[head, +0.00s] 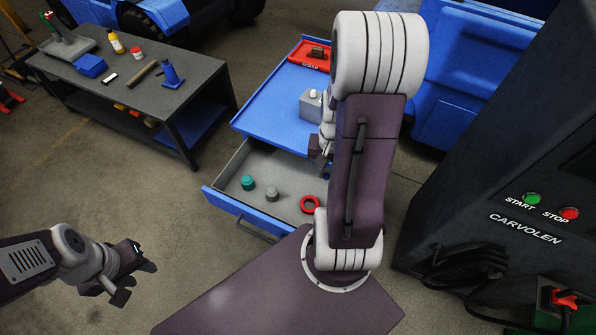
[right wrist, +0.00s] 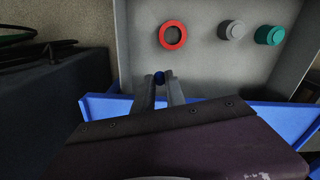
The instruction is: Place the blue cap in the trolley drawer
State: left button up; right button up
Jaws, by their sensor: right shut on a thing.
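The trolley drawer (head: 228,190) is pulled open below the blue trolley top (head: 262,108); its grey inside (right wrist: 200,70) fills much of the right wrist view. My right gripper (right wrist: 160,80) is shut on the blue cap (right wrist: 159,76), a small dark-blue round piece between the fingertips. In the wrist view it appears over the drawer floor near a blue edge; its height above the floor is unclear. In the head view my right arm hides the cap and most of this gripper. My left gripper (head: 138,283) is open and empty over the floor at lower left.
In the drawer sit a teal cap (head: 247,183), a grey cap (head: 272,194) and a red ring (head: 310,204). A grey box (head: 311,105) and red tray (head: 310,52) are on the trolley top. A dark machine (head: 500,180) stands right; a workbench (head: 150,80) stands left.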

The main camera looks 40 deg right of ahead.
jog(key=b, duration=0.1)
send_over(289, 187)
notch_tip(289, 187, down, 7)
jog(key=shift+w+r, duration=0.1)
notch_tip(289, 187, down, 3)
jog(key=shift+f+b, duration=0.15)
jog(key=shift+b, duration=0.55)
jog(key=shift+f, duration=0.4)
jog(key=shift+f, duration=0.1)
jog(key=o, duration=0.7)
jog(key=shift+c, duration=0.2)
